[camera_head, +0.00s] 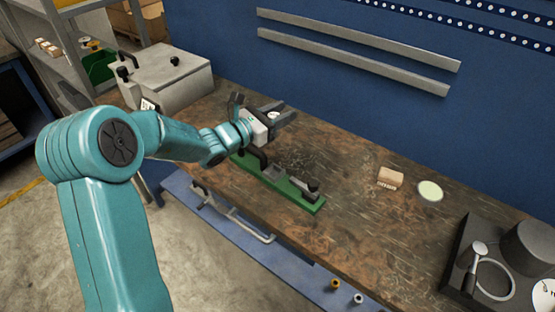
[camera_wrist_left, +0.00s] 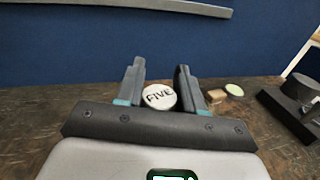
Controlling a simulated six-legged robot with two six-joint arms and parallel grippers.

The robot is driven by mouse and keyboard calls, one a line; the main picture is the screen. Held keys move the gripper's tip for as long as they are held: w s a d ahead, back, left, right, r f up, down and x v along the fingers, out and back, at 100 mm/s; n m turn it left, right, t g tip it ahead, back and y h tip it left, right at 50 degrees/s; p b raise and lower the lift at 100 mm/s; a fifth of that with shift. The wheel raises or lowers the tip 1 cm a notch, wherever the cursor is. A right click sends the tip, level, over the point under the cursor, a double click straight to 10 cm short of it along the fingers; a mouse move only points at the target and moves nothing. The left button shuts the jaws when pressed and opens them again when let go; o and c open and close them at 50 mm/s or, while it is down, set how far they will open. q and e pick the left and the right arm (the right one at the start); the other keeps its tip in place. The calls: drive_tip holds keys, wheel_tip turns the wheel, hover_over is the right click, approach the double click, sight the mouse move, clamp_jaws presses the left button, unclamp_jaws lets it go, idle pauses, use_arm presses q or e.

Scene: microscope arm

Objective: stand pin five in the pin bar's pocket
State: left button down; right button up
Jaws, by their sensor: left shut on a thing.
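My left gripper (camera_head: 282,114) is shut on pin five (camera_wrist_left: 158,97), whose round white top reads FIVE in the left wrist view. The pin's pale top (camera_head: 272,115) also shows between the fingers in the head view. The gripper holds it above the back left part of the pin bar (camera_head: 312,206), a long green base on the bench with dark and grey parts. The pin's lower part is hidden, and the gripper and arm cover the bar's far end. I cannot make out the pocket clearly. My right gripper is not in view.
A small tan block (camera_head: 390,177) and a pale green disc (camera_head: 430,191) lie on the wooden bench (camera_head: 350,235) to the right. A dark apparatus (camera_head: 490,250) stands at the right end. A grey box (camera_head: 170,78) stands at the left end. The bench middle is clear.

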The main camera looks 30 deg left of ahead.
use_arm(q)
wheel_tip(320, 180, down, 14)
drive_tip(key=shift+a+f+p, duration=0.1)
drive_tip(key=shift+f+p, duration=0.15)
drive_tip(key=shift+p, duration=0.35)
drive_tip(key=shift+r, duration=0.1)
